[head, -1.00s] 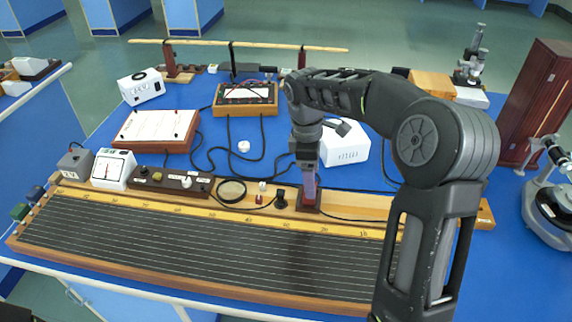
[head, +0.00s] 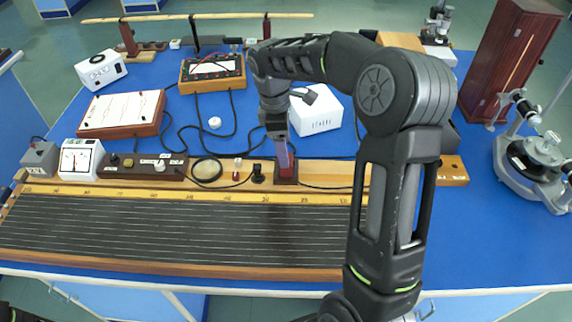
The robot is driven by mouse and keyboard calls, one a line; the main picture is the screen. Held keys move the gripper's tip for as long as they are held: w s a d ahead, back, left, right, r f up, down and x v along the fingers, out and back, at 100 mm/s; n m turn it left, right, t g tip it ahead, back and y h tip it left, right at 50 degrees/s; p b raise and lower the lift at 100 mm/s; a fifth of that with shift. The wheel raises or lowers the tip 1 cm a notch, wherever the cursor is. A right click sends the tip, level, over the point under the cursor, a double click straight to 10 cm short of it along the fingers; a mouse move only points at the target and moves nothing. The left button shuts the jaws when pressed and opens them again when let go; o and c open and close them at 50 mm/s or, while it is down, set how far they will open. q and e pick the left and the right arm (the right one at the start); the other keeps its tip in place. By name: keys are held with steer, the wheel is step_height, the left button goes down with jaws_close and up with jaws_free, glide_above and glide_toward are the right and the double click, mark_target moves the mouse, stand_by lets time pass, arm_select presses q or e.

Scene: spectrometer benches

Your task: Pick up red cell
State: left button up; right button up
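A reddish upright piece, which looks like the red cell (head: 287,164), stands in a dark red-brown block (head: 287,179) on the wooden strip behind the long ruled board. Its upper part looks purple. My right gripper (head: 281,144) points down directly over it, its lower end meeting the top of the piece. The fingers are small and partly hidden, so I cannot tell whether they are closed on it. My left gripper is not in view.
A white box (head: 315,109) stands just behind my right gripper. A black knob (head: 258,174) and a small red-and-white piece (head: 237,170) are left of the block. A tall brown cabinet (head: 508,62) and a microscope-like instrument (head: 535,150) stand at the right. Blue table between is mostly clear.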

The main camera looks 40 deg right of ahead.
steer(key=shift+s+d+f+p, duration=0.15)
steer(key=shift+f+p, duration=0.25)
steer(key=shift+f, duration=0.9)
steer(key=shift+d+f+p, duration=0.1)
steer(key=shift+f+p, duration=0.25)
steer(key=shift+f, duration=0.95)
jaws_close()
steer(key=shift+r, duration=0.1)
step_height(320, 180, up, 10)
steer(key=shift+f+b, duration=0.1)
steer(key=shift+b, duration=0.65)
